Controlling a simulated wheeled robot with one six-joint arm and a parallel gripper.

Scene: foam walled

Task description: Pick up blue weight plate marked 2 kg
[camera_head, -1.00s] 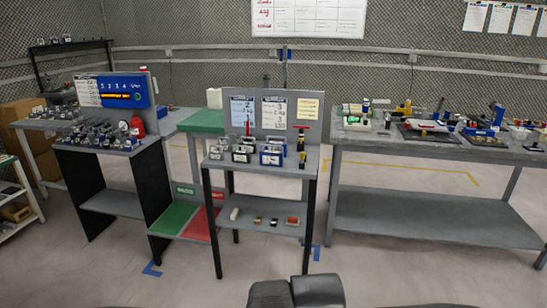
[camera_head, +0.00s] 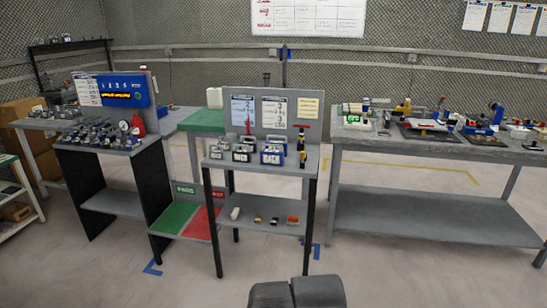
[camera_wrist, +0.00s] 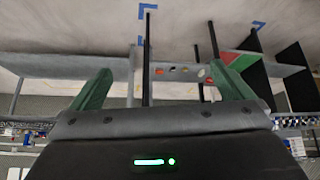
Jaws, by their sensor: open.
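I cannot make out a plate marked 2 kg; any such marking is too small to read. A blue-framed item (camera_head: 271,157) stands at the right of a row of small grey and dark devices on the middle stand's top (camera_head: 215,163) in the head view. I cannot tell whether it is a weight plate. My gripper (camera_wrist: 160,68) shows in the wrist view with two green fingers spread wide and nothing between them. It is well away from the stand, which appears upside down there.
The middle stand's lower shelf (camera_head: 262,230) holds several small items. A left stand (camera_head: 95,150) carries rows of devices, with a red bottle (camera_head: 137,127). Green (camera_head: 173,217) and red (camera_head: 199,224) panels lie low between the stands. A long workbench (camera_head: 430,150) is at right. Front floor is clear.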

